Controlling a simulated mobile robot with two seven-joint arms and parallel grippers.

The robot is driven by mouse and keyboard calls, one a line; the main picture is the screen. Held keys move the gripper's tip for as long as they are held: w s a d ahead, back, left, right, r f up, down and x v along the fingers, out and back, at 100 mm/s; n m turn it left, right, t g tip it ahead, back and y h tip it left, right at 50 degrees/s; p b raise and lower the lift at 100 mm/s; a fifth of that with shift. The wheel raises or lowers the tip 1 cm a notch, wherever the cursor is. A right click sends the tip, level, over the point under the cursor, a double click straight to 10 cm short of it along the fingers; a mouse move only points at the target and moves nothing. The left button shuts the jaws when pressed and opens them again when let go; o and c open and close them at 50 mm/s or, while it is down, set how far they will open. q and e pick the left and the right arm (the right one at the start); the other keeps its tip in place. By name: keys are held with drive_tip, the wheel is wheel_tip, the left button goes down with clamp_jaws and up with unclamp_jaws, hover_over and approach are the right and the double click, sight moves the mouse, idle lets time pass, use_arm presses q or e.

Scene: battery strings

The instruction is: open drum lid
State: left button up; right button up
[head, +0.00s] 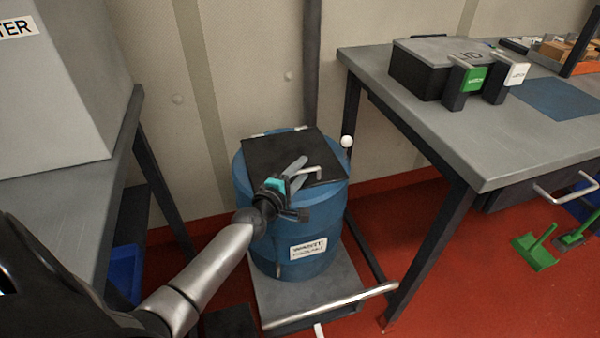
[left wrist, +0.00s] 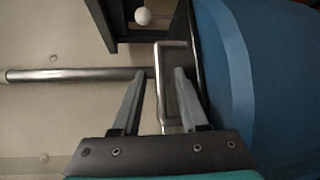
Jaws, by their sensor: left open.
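The blue drum (head: 300,225) stands upright on a grey platform, with a label on its front. Its square black lid (head: 275,152) lies flat on top, closed. A silver bar handle (head: 313,170) rises near the lid's front right. My left gripper (head: 295,174) is over the front part of the lid, at the handle. In the left wrist view the gripper (left wrist: 160,73) is open, with the handle bar (left wrist: 159,100) between its fingers, a gap showing on the left side. The drum's blue side (left wrist: 280,80) fills the right of that view. My right gripper is not in view.
A grey bench (head: 440,125) on the right holds a black box (head: 435,65) and two small blocks. A grey table (head: 60,205) stands left. The platform (head: 270,300) under the drum has a pale front bar (head: 335,304). Red floor is clear at lower right, besides green tools (head: 537,247).

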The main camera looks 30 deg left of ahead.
use_arm(q)
drive_tip(key=shift+c, duration=0.4)
clamp_jaws()
idle(1.0)
